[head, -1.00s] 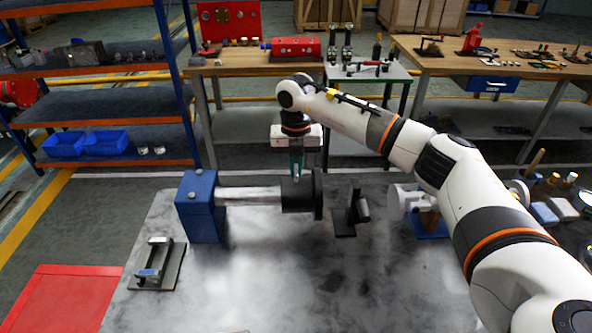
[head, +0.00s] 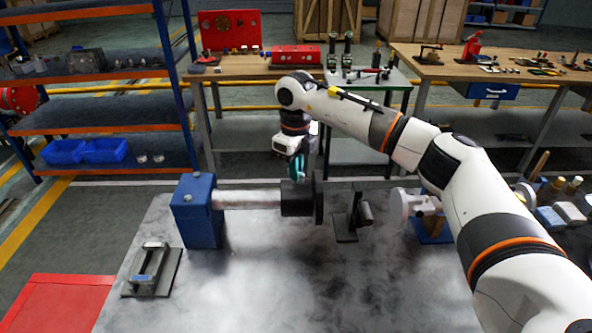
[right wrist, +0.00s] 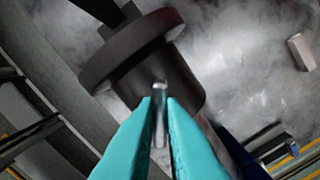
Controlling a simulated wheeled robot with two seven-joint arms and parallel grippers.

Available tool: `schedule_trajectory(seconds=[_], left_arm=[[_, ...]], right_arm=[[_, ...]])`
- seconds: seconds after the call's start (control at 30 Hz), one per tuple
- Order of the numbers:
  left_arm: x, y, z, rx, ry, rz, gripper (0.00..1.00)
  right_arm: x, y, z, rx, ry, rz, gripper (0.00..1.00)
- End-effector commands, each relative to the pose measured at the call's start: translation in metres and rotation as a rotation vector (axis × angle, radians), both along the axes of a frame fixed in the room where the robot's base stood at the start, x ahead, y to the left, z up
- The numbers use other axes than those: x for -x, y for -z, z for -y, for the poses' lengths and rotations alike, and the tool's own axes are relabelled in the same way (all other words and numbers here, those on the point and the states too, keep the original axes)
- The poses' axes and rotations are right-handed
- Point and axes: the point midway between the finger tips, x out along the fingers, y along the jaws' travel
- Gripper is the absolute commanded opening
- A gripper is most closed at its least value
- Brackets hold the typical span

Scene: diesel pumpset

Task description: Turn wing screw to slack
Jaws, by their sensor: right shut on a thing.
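The wing screw (right wrist: 160,93) shows in the right wrist view as a narrow shiny metal tab on the side of a dark collar (right wrist: 168,72). In the head view the dark collar (head: 297,198) sits on a grey shaft running from a blue block (head: 196,212), and the screw is hidden by my gripper. My right gripper (head: 297,174), with teal fingers, reaches down to the collar's top. In the right wrist view its fingers (right wrist: 160,104) are shut on the wing screw, one on each side. My left gripper is not in view.
A black bracket (head: 346,222) stands right of the collar's flange, with a blue-based fixture (head: 428,228) farther right. A handled tool on a grey plate (head: 140,283) lies at left. The front middle of the metal tabletop (head: 270,290) is clear.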

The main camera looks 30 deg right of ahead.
Motion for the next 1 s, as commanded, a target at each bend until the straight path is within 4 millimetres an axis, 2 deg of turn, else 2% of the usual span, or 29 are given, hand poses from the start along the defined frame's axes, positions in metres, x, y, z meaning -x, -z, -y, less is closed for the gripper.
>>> schedule_trajectory(seconds=[0.43,1.0], left_arm=[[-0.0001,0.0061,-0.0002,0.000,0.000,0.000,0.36],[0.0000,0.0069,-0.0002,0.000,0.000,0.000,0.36]], right_arm=[[-0.0025,-0.0049,0.0008,-0.001,-0.271,0.013,0.00],[-0.0028,-0.0059,0.0008,-0.002,-0.332,0.015,0.00]])
